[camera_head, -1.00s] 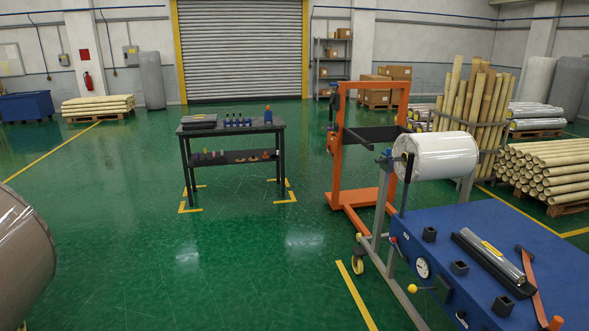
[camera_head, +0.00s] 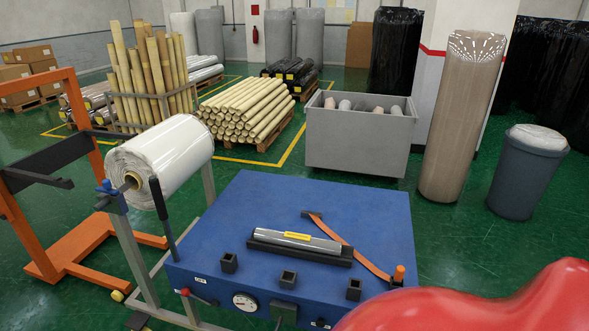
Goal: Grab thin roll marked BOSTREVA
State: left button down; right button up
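A thin silver-grey roll (camera_head: 270,238) with a yellow label (camera_head: 297,236) lies in a black cradle (camera_head: 338,259) on top of the blue bench (camera_head: 225,205). The label's lettering is too small to read, so I cannot tell whether it says BOSTREVA. Neither of my grippers shows in the view.
A large white wrapped roll (camera_head: 172,160) hangs on a stand left of the blue bench. An orange frame (camera_head: 75,240) stands farther left. An orange strap (camera_head: 355,252) lies on the bench. A large red rounded shape (camera_head: 490,305) blocks the lower right. A grey bin (camera_head: 355,140) stands behind.

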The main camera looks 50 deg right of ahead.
aim_at(288, 239)
jog(key=i+z, duration=0.25)
jog(key=i, duration=0.3)
jog(key=i+j+z, duration=0.2)
jog(key=i, duration=0.35)
